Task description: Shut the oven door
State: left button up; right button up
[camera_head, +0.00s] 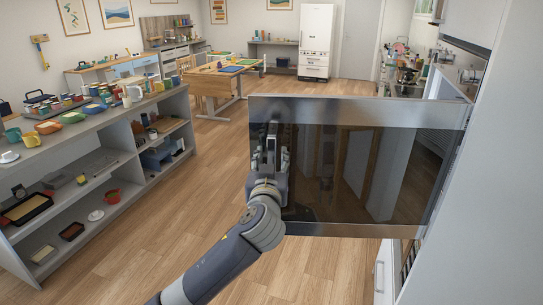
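The oven door (375,180) stands open, swung out from the unit on the right. It has a dark glass panel in a silver frame, and the glass mirrors the room. Its free edge is at the left. My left gripper (272,138) is in front of the left part of the door, with its fingers pointing up the picture. It overlaps the door, but I cannot tell whether it touches it or whether the fingers are open. My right gripper is not in view.
A grey shelf unit (120,137) with cups, bowls and trays stands at the left. A wooden table (213,83) is further back. A pale panel (485,190) closes off the right. The wooden floor (205,185) between is clear.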

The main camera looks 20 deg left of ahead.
pick_arm(q)
jog(key=shift+w, duration=0.35)
jog(key=shift+c, duration=0.6)
grip_shut()
jog(key=shift+a, duration=0.1)
